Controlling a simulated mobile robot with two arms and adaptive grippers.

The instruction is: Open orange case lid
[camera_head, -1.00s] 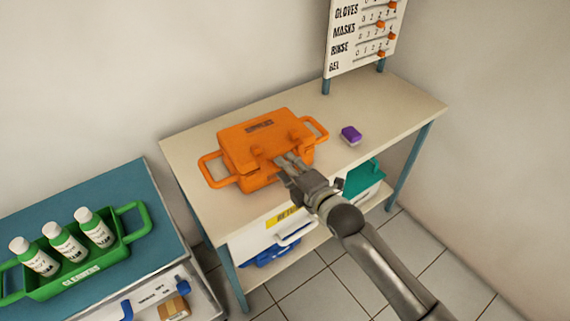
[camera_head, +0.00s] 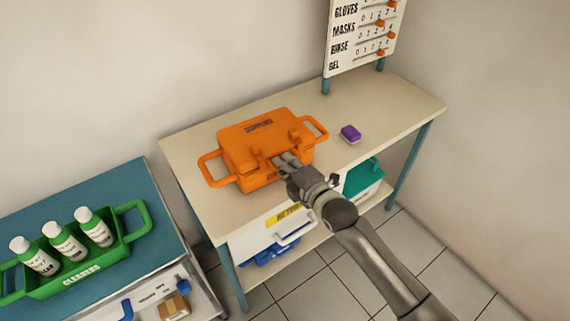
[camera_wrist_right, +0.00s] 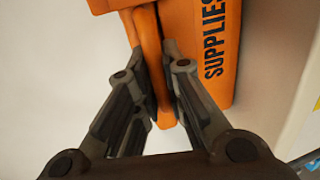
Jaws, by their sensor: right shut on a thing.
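The orange case (camera_head: 262,140) stands on the beige table with its lid (camera_head: 250,128) down. It has a loop handle at each side and latch-like blocks at the front. My right gripper (camera_head: 283,160) is at the front of the case, just under the lid's front edge. In the right wrist view, its fingers (camera_wrist_right: 160,100) are shut on a thin orange part of the case (camera_wrist_right: 150,45), which looks like a front lip or handle of the lid. The case wall beside it reads "SUPPLIES" (camera_wrist_right: 214,35). My left gripper is not in view.
A purple block (camera_head: 350,134) lies on the table (camera_head: 400,105) right of the case. A lettered board with orange sliders (camera_head: 362,40) stands at the back. A green tray (camera_head: 130,240) with white-and-green bottles sits on the left cabinet. A teal container (camera_head: 362,176) is on the lower shelf.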

